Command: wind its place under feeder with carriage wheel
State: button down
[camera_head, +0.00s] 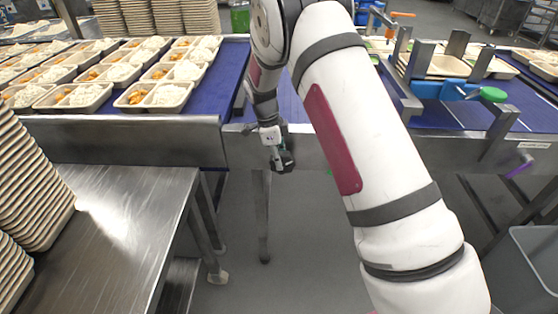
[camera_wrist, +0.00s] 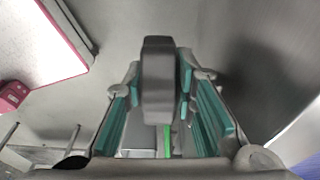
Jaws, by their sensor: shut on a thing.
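In the camera_head view my gripper (camera_head: 283,158) is low in front of the conveyor's front rail, left of my forearm. In the camera_wrist view its teal-padded fingers (camera_wrist: 160,100) stand on both sides of a dark grey rounded grip (camera_wrist: 158,65) and are shut on it. I cannot tell for sure that this grip belongs to the carriage wheel; the rest of the wheel is hidden. A blue fixture (camera_head: 445,90) with a green knob (camera_head: 493,94) sits over the belt at the right. I cannot tell which part is the feeder.
Filled trays (camera_head: 85,97) stand in rows on the blue belt (camera_head: 215,80) at left. A steel table (camera_head: 110,200) with stacked trays (camera_head: 30,190) is at front left. A purple handle (camera_head: 520,166) and grey bin (camera_head: 530,255) are at right. Floor below the gripper is clear.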

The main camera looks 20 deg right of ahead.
jog(key=shift+h+b, duration=0.3)
jog(key=shift+h, duration=0.3)
jog(key=c, duration=1.6)
grip_release()
jog(key=shift+f, duration=0.1)
jog(key=shift+a, duration=0.1)
jog(key=v, duration=1.2)
jog(key=shift+w, duration=0.25)
